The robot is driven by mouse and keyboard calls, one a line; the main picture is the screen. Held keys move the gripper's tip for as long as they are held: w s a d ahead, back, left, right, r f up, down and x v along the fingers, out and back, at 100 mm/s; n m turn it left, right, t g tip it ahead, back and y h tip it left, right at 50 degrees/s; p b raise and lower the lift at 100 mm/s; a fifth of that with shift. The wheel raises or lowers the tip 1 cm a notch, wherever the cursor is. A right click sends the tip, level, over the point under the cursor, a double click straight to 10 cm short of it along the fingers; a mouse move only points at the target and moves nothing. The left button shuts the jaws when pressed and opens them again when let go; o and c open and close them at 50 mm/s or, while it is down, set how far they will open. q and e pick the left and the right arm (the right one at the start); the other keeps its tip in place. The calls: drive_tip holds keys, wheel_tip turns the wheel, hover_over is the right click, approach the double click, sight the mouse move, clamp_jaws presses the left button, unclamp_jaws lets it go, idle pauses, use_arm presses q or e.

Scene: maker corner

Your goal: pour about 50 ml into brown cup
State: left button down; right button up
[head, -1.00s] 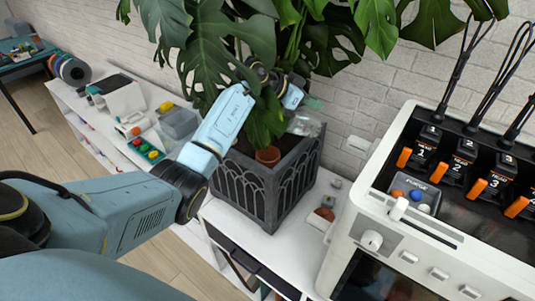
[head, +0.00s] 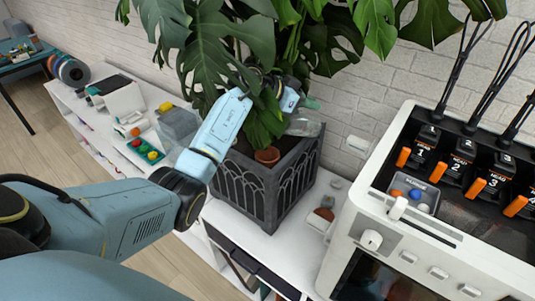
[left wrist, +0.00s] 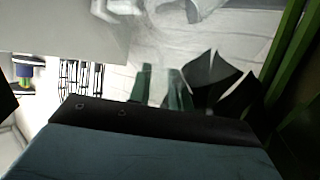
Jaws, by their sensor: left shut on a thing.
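The brown cup (head: 267,156) is small and terracotta coloured. It shows in the head view in the grey planter, under the leaves. My left gripper (head: 307,103) is behind and right of the cup, partly hidden by leaves. It is shut on a clear vessel (head: 304,127), which looks tilted, above the planter's back right side. I cannot make out the level of any liquid, or a stream. In the left wrist view the fingers (left wrist: 160,87) show as dark green shapes; what they hold is unclear there. My right gripper is in neither view.
The grey planter (head: 262,192) with its large-leaved plant stands on a white shelf unit (head: 222,218). A white machine (head: 400,236) with several numbered black-and-orange units stands close on the right. Boxes and small parts lie on the shelf to the left.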

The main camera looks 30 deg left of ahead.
use_arm(q)
drive_tip(key=shift+s+a+f+t, duration=0.2)
drive_tip(key=shift+s+f+t, duration=0.05)
drive_tip(key=shift+f+t, duration=0.15)
idle(0.8)
drive_tip(key=shift+s+a+f+h+b, duration=0.15)
drive_tip(key=shift+h+b, duration=0.15)
drive_tip(key=shift+b, duration=0.65)
